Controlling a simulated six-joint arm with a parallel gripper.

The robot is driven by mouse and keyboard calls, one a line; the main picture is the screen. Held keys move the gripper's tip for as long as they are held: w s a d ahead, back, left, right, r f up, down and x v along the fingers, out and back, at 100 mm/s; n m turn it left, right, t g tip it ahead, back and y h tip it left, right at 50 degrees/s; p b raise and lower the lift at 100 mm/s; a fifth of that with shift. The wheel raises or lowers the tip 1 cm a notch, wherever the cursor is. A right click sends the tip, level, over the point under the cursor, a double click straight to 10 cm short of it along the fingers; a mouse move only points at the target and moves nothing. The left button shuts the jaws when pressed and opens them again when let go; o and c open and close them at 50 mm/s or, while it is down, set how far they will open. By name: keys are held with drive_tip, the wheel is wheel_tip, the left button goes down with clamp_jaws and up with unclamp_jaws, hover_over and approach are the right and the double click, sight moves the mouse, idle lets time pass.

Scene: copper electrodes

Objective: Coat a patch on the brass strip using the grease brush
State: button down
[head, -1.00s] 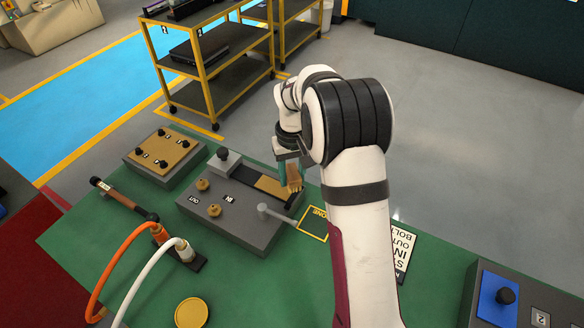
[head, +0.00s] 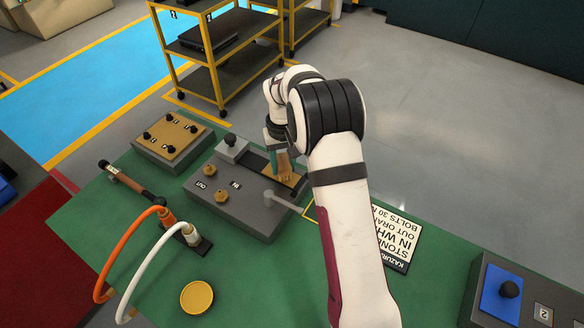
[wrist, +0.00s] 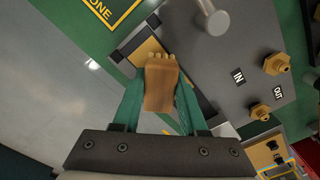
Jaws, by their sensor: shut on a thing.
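The grease brush (wrist: 161,84), a tan wooden block with a scalloped end, is clamped between the teal fingers of my gripper (wrist: 160,98). In the head view, the brush (head: 284,170) is partly hidden by my gripper (head: 279,158) and arm. The brass strip (head: 295,181) lies in the dark recess on top of a grey block (head: 235,206). In the wrist view, part of the strip (wrist: 146,50) shows beyond the brush end. The brush is over the strip; I cannot tell whether it touches. No coated patch is visible.
The block carries brass fittings marked IN and OUT, a black knob (head: 230,140) and a grey lever (head: 285,202). A hammer-like tool (head: 125,183), orange and white cables, a yellow disc (head: 197,298), a terminal box (head: 172,138) and a printed sign (head: 398,238) lie around.

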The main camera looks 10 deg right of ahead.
drive_tip(key=shift+w+a, duration=2.15)
drive_tip(key=shift+a, duration=0.05)
drive_tip(key=shift+s+d, duration=3.75)
drive_tip(key=shift+d, duration=0.05)
wheel_tip(320, 180, up, 7)
drive_tip(key=shift+f, duration=0.2)
drive_tip(key=shift+f, duration=0.2)
